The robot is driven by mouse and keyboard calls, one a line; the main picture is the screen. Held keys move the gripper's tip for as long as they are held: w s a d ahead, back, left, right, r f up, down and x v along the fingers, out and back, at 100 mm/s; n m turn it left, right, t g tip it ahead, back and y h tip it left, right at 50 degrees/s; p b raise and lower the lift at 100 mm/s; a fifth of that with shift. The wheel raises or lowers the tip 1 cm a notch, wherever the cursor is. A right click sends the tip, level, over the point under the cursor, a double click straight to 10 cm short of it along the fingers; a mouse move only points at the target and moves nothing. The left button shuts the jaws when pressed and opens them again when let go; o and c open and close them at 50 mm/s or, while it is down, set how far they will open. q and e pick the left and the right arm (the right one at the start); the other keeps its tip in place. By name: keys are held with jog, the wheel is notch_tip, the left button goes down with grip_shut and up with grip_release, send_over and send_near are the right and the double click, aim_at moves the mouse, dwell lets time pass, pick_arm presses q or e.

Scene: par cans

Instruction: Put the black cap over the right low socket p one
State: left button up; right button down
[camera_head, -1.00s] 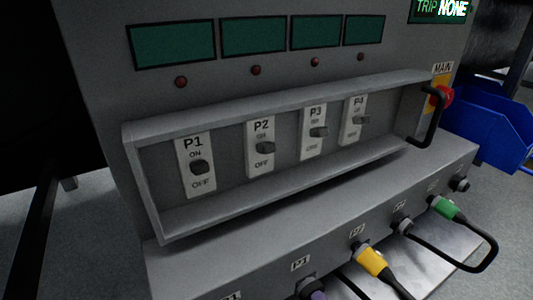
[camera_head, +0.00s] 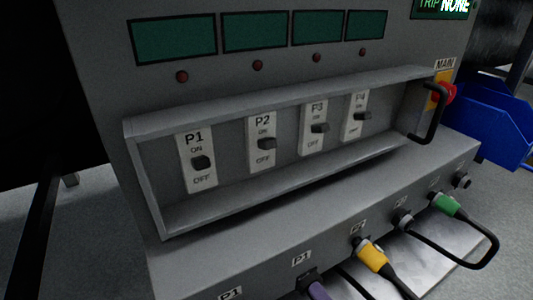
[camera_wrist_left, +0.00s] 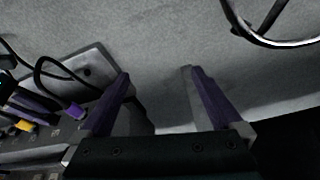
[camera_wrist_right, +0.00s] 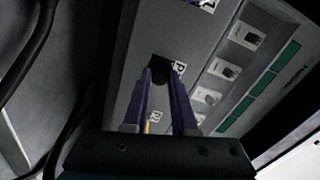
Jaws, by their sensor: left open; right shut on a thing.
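The black cap (camera_wrist_right: 160,66) is between the tips of my right gripper (camera_wrist_right: 162,75) in the right wrist view, beside a P1 label. In the head view the cap (camera_head: 307,277) is against the lower panel under the right P1 label (camera_head: 301,258). It hides the right low socket P1; I cannot tell how deeply it sits. A purple finger of my right gripper (camera_head: 318,290) shows at the bottom edge. My left gripper (camera_wrist_left: 155,85) is open and empty, over the floor in the left wrist view.
A yellow plug (camera_head: 371,256) and a green plug (camera_head: 447,206) with black cables stick out to the right along the lower panel. A purple plug (camera_wrist_left: 75,110) shows in the left wrist view. A framed row of switches (camera_head: 265,144) is above. A blue bin (camera_head: 495,125) is at right.

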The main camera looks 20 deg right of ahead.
dwell(0.4)
jog(key=shift+w, duration=0.7)
dwell(0.5)
jog(key=c, duration=0.7)
grip_release()
